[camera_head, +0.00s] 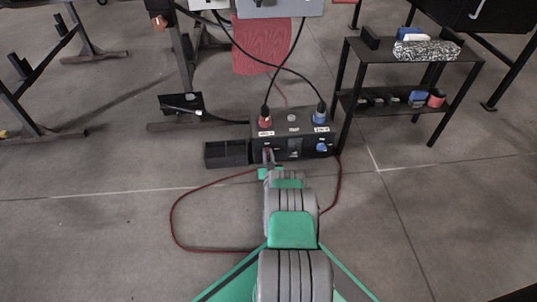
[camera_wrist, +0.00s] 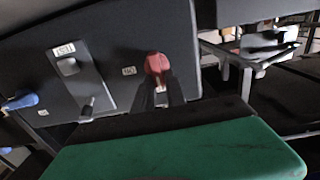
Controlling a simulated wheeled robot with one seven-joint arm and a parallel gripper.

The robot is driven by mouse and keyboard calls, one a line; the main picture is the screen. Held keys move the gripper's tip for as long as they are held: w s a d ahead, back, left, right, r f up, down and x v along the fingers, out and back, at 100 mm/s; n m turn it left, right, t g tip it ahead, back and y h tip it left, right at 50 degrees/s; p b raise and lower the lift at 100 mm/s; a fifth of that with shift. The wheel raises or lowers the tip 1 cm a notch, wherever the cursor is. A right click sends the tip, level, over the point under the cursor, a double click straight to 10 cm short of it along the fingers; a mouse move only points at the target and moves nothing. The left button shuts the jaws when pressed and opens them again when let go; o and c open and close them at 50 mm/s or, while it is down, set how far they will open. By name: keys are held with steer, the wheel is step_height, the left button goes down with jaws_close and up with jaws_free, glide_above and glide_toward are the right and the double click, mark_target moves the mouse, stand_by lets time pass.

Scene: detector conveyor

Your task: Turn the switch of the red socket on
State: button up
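A black power box stands on the floor, with a red socket (camera_head: 265,119) on its top left and a blue socket (camera_head: 320,116) on its top right, each with a plug and cable. In the wrist view, the red switch (camera_wrist: 157,66) stands upright on the box's front. My gripper (camera_wrist: 160,88) reaches it with one dark fingertip on each side of its lower part; whether they press on it is not clear. In the head view, my gripper (camera_head: 268,157) is at the front left of the box and hides the red switch.
A blue switch (camera_head: 322,147) sits on the box's front right and lies sideways in the wrist view (camera_wrist: 20,102). A black open bin (camera_head: 226,154) adjoins the box on the left. A black shelf (camera_head: 362,110) stands close on the right. A red cable (camera_head: 174,222) loops on the floor.

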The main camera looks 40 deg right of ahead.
jaws_close()
steer(key=shift+m, duration=0.3)
steer(key=shift+s+d+f+m, duration=0.25)
steer(key=shift+f+m, duration=0.1)
steer(key=shift+m, duration=2.55)
steer(key=shift+s+d+f+m, duration=0.2)
steer(key=shift+d+f+m, duration=0.1)
steer(key=shift+m, duration=2.6)
steer(key=shift+s+d+f+m, duration=0.25)
steer(key=shift+f+m, duration=0.1)
steer(key=shift+m, duration=2.55)
